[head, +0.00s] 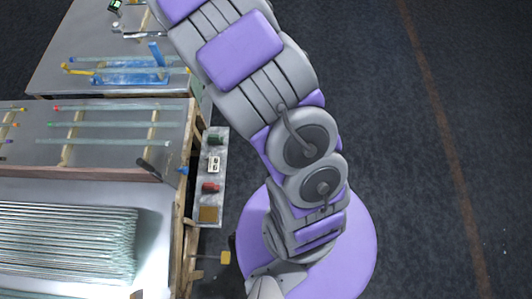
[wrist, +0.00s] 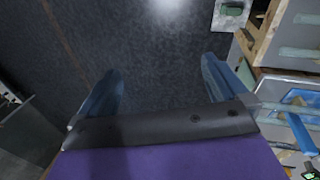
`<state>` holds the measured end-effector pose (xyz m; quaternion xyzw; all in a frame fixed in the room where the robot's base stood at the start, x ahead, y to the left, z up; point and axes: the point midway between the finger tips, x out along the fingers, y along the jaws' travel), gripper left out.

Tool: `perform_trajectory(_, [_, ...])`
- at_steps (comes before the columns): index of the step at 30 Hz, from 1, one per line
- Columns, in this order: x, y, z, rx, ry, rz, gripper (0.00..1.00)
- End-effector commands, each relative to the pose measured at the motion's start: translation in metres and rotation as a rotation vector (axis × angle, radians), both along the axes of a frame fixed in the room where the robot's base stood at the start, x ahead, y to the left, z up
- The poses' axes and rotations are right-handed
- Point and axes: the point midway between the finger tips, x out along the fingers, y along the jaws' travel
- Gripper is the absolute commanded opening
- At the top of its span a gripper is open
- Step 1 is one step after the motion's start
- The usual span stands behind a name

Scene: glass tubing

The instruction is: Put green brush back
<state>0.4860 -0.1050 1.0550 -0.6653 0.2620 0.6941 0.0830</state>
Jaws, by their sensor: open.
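A short green object (head: 215,139), which may be the green brush, sits on the narrow grey side shelf (head: 207,217). I cannot make out bristles on it. A green object also shows on a pale surface at the top right of the wrist view (wrist: 232,9); it looks like the same one. My gripper (wrist: 160,82) is open, with two blue fingers wide apart and nothing between them. Dark floor shows beyond the fingers. In the head view my arm runs off the top left and hides its own end.
A red object (head: 211,187) and a white socket plate (head: 214,163) share the shelf. A bench with coloured-tip glass tubes (head: 95,124) and a bin of many clear tubes (head: 65,240) lie left. A blue stand (head: 130,77) is at the back. Floor at right is clear.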

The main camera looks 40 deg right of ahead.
Motion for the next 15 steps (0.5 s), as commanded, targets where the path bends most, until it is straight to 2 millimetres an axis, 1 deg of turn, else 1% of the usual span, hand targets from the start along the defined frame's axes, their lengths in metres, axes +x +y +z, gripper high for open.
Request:
perform_trajectory(1, [-0.012,0.003,0.02,0.006,-0.005,0.009,1.0])
perform_trajectory(6, [-0.06,0.017,0.065,0.04,0.016,0.049,1.0])
perform_trajectory(11, [-0.11,0.034,0.098,0.088,0.035,0.102,1.0])
perform_trajectory(12, [-0.124,0.039,0.104,0.102,0.041,0.119,1.0])
perform_trajectory(15, [-0.156,0.051,0.119,0.135,0.05,0.166,1.0])
